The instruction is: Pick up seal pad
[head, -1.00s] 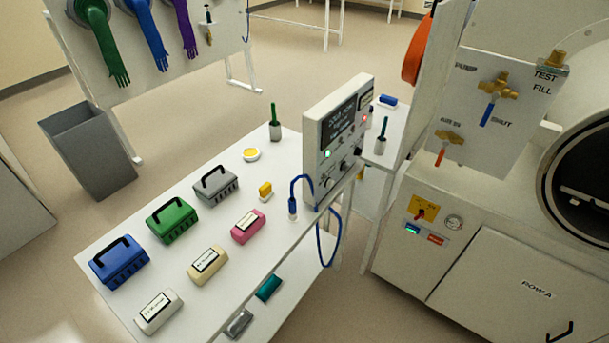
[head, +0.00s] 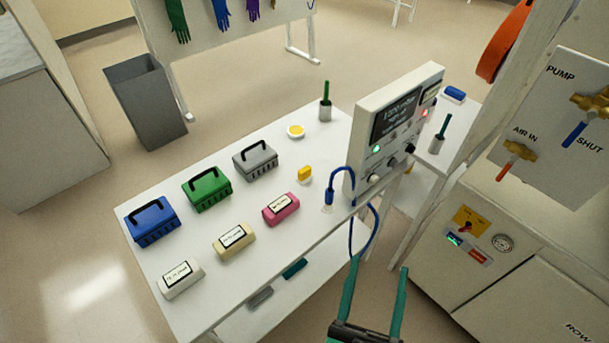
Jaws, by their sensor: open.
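No object carries a readable name as the seal pad, so I cannot tell for sure which one it is. Candidates on the white table are a small yellow block on a pale base (head: 304,175) near the middle and a round white dish with a yellow centre (head: 296,131) farther back. A blue pad-like block with a white base (head: 453,94) lies on the surface behind the display box. My gripper (head: 379,265) has two long green fingers spread apart, empty, at the bottom of the head view, in front of the table's right edge and apart from these objects.
The white table (head: 190,323) holds blue (head: 152,221), green (head: 206,189) and grey (head: 255,160) baskets, and white, cream and pink labelled blocks. A display box (head: 395,125) with a looping blue cable (head: 374,235) stands at its right. A large cabinet (head: 535,290) bounds the right.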

